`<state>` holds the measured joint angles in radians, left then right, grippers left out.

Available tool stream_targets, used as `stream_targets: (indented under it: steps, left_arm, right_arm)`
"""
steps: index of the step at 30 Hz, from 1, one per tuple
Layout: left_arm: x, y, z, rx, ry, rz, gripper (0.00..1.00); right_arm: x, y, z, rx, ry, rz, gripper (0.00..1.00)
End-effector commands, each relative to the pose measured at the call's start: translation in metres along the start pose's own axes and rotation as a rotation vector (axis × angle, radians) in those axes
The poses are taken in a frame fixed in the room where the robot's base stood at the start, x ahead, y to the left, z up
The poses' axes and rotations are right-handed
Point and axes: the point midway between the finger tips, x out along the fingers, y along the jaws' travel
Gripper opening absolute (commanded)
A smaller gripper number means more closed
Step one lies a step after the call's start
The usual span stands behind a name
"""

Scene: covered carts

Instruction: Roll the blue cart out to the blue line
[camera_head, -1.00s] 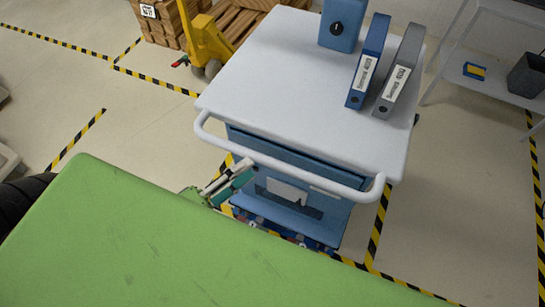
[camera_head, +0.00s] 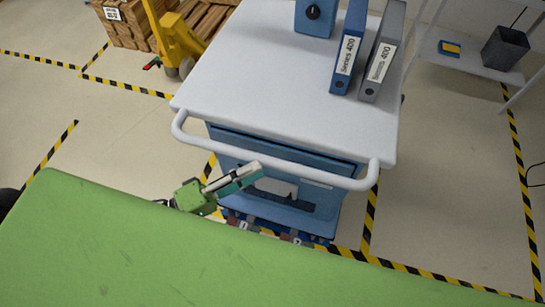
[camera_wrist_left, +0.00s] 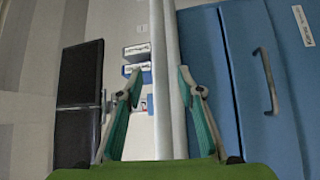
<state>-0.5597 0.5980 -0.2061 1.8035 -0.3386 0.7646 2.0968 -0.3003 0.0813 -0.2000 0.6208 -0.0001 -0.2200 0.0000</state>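The blue cart (camera_head: 262,196) stands ahead, with a pale top (camera_head: 262,80) and a white push handle (camera_head: 262,160) along its near side. My left gripper (camera_head: 248,173) is just below and near the handle. In the left wrist view the gripper (camera_wrist_left: 160,78) is open. A pale upright bar, probably the handle (camera_wrist_left: 166,110), runs between its fingers; I cannot tell whether they touch it. The cart's blue front (camera_wrist_left: 250,90) fills the right of that view. My right gripper is not in view. No blue floor line shows; the visible floor lines are yellow and black.
A blue binder (camera_head: 347,48), a grey binder (camera_head: 382,50) and a blue box (camera_head: 314,18) stand on the cart. A yellow pallet jack (camera_head: 172,38) is at the upper left. A shelf (camera_head: 470,62) stands right. A scratched green surface (camera_head: 170,255) covers the bottom. Open floor lies right.

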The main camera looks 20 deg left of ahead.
Motion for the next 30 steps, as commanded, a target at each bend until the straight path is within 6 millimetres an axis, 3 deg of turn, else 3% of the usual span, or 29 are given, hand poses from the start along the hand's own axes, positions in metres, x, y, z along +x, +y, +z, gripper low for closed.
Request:
stream_targets:
  steps: [3,9,21,22,26,30]
  left_arm:
    - [0.025,0.003,-0.001,0.001,0.002,0.004,0.34]
    - [0.051,0.001,-0.001,0.0,0.002,0.0,0.34]
    - [0.059,0.0,0.0,0.0,0.001,-0.001,0.34]
    - [0.059,0.0,0.0,0.0,0.001,-0.001,0.32]
    - [0.059,0.0,0.0,0.0,0.001,-0.001,0.0]
    - [0.058,0.0,0.0,0.0,0.001,-0.001,0.0]
  right_arm:
    - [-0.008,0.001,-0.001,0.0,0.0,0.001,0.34]
    - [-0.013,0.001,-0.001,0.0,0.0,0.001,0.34]
    - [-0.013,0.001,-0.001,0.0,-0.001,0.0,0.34]
    - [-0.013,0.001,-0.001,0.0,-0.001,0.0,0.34]
    - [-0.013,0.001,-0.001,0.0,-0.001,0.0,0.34]
    - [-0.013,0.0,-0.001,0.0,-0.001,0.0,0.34]
